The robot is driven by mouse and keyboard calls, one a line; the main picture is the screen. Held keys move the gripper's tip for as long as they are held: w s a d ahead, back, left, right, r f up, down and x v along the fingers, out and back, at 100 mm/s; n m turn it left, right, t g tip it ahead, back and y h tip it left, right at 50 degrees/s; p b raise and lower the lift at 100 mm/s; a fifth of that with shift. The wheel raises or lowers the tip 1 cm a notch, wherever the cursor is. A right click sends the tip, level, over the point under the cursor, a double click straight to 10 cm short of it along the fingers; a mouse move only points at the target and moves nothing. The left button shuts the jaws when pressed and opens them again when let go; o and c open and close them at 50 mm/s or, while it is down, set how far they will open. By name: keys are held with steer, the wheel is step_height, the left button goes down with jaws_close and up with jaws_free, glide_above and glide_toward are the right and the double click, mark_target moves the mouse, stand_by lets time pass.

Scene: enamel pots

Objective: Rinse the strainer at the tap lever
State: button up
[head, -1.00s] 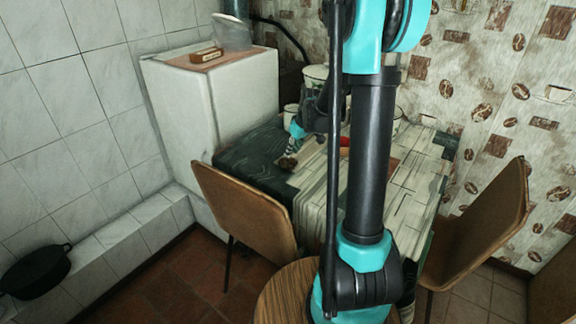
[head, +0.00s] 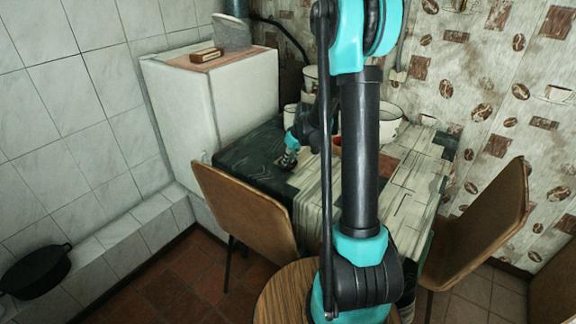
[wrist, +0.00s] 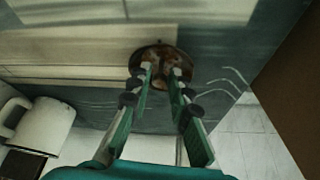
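No strainer or tap lever can be made out in either view. My gripper (head: 289,161) is low over the dark left part of the table (head: 241,163). In the wrist view my gripper (wrist: 162,70) has its two fingers apart, with a gap between the tips. A small round brown object (wrist: 158,53) with a dark rim and mottled top lies beyond and between the fingertips. I cannot tell whether the fingers touch it, or what it is. In the head view the gripper mostly hides it.
A white pot (head: 389,122) stands on the table behind my arm; a white vessel (wrist: 42,124) shows left in the wrist view. Chairs (head: 243,208) (head: 482,221) flank the table. A white cabinet (head: 190,112) stands behind left. A black pan (head: 36,271) is at lower left.

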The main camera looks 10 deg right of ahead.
jaws_close()
step_height(320, 180, up, 20)
steer(key=w+d+f+m+h, duration=0.3)
steer(key=f+m, duration=0.5)
steer(key=m, duration=0.1)
steer(key=shift+w+d+f+m+h, duration=0.2)
steer(key=shift+d+m+h, duration=0.1)
steer(key=shift+d+h, duration=0.1)
stand_by(0.5)
steer(key=shift+s+a, duration=0.1)
steer(key=shift+s, duration=0.05)
